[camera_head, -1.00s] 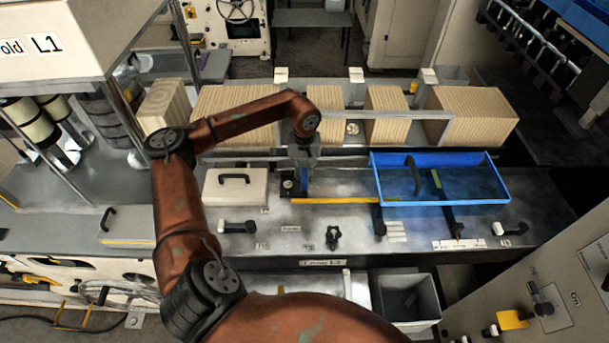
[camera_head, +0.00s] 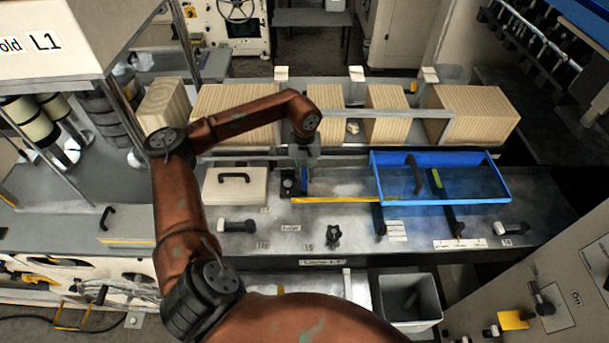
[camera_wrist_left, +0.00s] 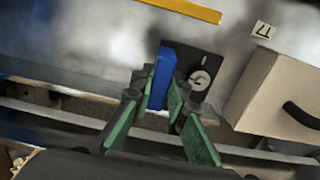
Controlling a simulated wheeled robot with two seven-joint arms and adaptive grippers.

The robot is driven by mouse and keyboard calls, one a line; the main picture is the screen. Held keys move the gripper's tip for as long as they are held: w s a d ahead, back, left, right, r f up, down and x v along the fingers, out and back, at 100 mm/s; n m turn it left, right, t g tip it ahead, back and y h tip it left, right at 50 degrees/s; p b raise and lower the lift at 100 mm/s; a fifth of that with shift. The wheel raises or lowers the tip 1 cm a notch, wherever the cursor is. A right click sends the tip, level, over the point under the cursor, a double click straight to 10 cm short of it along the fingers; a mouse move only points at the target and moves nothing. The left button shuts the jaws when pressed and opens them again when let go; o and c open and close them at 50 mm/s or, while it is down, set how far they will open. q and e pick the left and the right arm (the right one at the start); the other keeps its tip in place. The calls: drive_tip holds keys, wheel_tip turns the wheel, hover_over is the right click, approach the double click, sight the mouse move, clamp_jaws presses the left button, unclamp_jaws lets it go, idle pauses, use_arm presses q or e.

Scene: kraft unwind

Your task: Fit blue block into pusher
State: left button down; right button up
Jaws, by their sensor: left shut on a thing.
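The blue block (camera_wrist_left: 162,76) stands between the green fingers of my left gripper (camera_wrist_left: 160,98) in the left wrist view. In the head view the blue block (camera_head: 305,178) is a thin sliver below the left gripper (camera_head: 304,163). The left gripper is shut on it. A black fixture (camera_wrist_left: 205,68) with a round silver-marked face, which looks like the pusher, is right beside the block. It also shows in the head view (camera_head: 289,187), left of the block. The fingers hide the contact between block and fixture, so I cannot tell whether the block is seated.
A yellow strip (camera_head: 340,200) runs along the bench to the right. A blue tray (camera_head: 440,204) lies beyond it. A beige box with a black handle (camera_head: 222,194) stands close on the left. Stacks of brown board (camera_head: 325,115) stand behind.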

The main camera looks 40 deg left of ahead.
use_arm(q)
drive_tip(key=shift+f+b, duration=0.3)
drive_tip(key=shift+b, duration=0.05)
idle(0.6)
drive_tip(key=c, duration=1.8)
unclamp_jaws()
drive_tip(key=shift+r, duration=0.15)
wheel_tip(320, 180, up, 12)
drive_tip(key=shift+f, duration=0.15)
